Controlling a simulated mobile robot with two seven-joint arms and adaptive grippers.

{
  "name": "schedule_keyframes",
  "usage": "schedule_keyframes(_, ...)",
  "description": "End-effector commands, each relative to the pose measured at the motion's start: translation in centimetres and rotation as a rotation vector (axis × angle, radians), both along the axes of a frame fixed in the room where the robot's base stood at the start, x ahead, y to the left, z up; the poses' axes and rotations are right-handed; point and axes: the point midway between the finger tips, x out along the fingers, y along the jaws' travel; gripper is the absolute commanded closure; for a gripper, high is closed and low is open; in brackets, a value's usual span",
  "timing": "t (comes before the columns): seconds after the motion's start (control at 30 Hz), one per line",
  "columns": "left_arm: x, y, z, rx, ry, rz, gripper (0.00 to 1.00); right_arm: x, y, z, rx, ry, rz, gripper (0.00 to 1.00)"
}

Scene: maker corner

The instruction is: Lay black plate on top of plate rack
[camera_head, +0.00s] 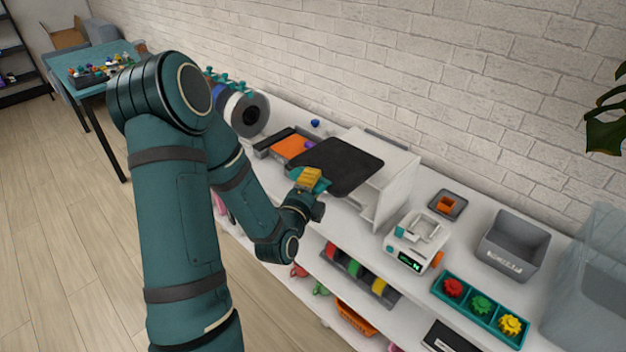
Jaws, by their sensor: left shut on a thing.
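The black plate (338,165) is a flat dark sheet with rounded corners, in the middle of the head view. My left gripper (312,184) is at its near edge and is shut on it. A yellow piece (309,178) shows at the jaws; I cannot tell whether it belongs to the plate or the gripper. A white upright-sided stand (397,184), seemingly the plate rack, is just right of the plate. The plate overlaps its left part in the picture; I cannot tell whether they touch. My right gripper is not in view.
On the white shelf top, filament spools (247,114) and an orange item (289,147) stand left of the plate. A small white scale (417,240), a grey bin (513,247) and a teal gear tray (463,311) stand to the right. A brick wall runs behind.

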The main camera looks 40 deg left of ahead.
Motion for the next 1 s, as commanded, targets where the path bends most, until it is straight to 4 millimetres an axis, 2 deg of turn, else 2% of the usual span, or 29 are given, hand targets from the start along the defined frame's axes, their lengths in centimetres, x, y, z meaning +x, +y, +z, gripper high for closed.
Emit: schedule_keyframes(1.0,7.3,-0.6,0.1,0.000,-0.002,-0.002,1.00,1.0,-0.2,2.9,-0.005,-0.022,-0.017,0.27)
